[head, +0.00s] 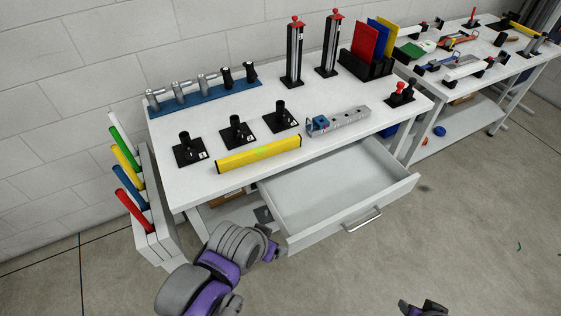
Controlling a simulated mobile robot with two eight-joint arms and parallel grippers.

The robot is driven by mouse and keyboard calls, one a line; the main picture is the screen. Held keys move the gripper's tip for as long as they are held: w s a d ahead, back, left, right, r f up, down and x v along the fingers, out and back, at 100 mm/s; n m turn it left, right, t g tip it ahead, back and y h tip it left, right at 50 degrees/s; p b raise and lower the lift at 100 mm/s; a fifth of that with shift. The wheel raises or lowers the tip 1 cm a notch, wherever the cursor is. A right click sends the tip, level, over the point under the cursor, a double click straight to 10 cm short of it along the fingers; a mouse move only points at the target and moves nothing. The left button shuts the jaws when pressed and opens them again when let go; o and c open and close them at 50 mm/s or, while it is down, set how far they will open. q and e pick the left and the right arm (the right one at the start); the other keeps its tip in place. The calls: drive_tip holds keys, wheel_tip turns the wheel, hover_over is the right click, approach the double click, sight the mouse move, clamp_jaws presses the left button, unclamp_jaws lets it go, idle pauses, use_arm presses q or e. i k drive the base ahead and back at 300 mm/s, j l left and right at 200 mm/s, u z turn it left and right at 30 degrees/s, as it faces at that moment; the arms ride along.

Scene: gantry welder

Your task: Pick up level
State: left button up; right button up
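The level, a long yellow bar with dark ends (258,154), lies along the front edge of the white workbench (215,190). My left arm comes up from the bottom, and its gripper end (270,243) is below and in front of the bench, close to the open drawer's left side. It is apart from the level, and its fingers are too small and shaded to read. A dark and purple part of my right gripper (422,308) shows at the bottom edge, far from the level. Its fingers are not clear.
The drawer (335,185) stands open and looks empty. Black posts on square plates (237,131) stand behind the level, with a grey perforated block (338,121) to its right. A rack of coloured rods (150,215) stands left of the bench. A second bench (490,85) is at right.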

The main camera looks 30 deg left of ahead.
sight(233, 161)
drive_tip(key=u, duration=1)
drive_tip(key=i+j+u, duration=0.2)
drive_tip(key=j+u, duration=0.15)
drive_tip(key=i+j+u, duration=0.3)
drive_tip(key=j, duration=0.1)
